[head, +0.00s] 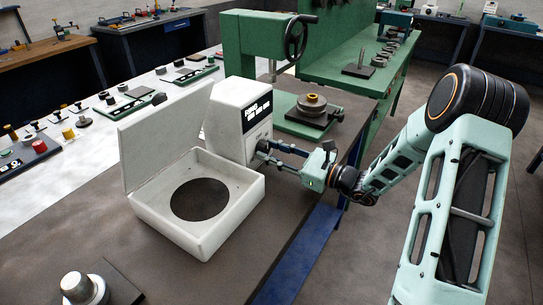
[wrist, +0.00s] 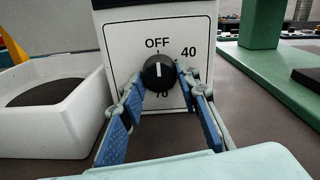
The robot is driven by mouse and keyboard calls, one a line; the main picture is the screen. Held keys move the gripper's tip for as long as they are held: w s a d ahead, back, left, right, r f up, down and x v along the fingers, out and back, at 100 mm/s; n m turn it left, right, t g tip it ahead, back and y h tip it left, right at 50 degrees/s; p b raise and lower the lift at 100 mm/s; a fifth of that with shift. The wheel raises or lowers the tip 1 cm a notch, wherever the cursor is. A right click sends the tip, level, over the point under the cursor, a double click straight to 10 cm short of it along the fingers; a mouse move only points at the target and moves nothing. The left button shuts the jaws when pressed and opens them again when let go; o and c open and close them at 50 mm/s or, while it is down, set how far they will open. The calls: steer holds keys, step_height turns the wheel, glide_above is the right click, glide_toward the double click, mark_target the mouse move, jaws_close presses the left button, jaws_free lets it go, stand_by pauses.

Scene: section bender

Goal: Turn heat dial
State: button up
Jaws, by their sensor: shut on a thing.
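The heat dial (wrist: 158,72) is a round black knob with a white pointer line on a white front panel marked OFF, 40 and 70. The pointer line stands upright, toward OFF. The dial belongs to the white control box (head: 238,113) at the rear right corner of the white open-lidded unit (head: 212,232). My gripper (wrist: 160,84) has its blue-padded fingers on either side of the dial, shut on it. In the head view my gripper (head: 263,152) reaches the box front from the right and hides the dial.
The unit's lid (head: 165,135) stands open at the left, over a round dark opening. A green press frame (head: 247,55) and a base with a round metal part (head: 311,104) stand behind. A metal cylinder (head: 77,287) sits at front left. The bench right of the unit is clear.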

steer(key=o, duration=1.2)
steer(key=shift+c, duration=0.2)
steer(key=v, duration=1.2)
steer(key=shift+d, duration=0.1)
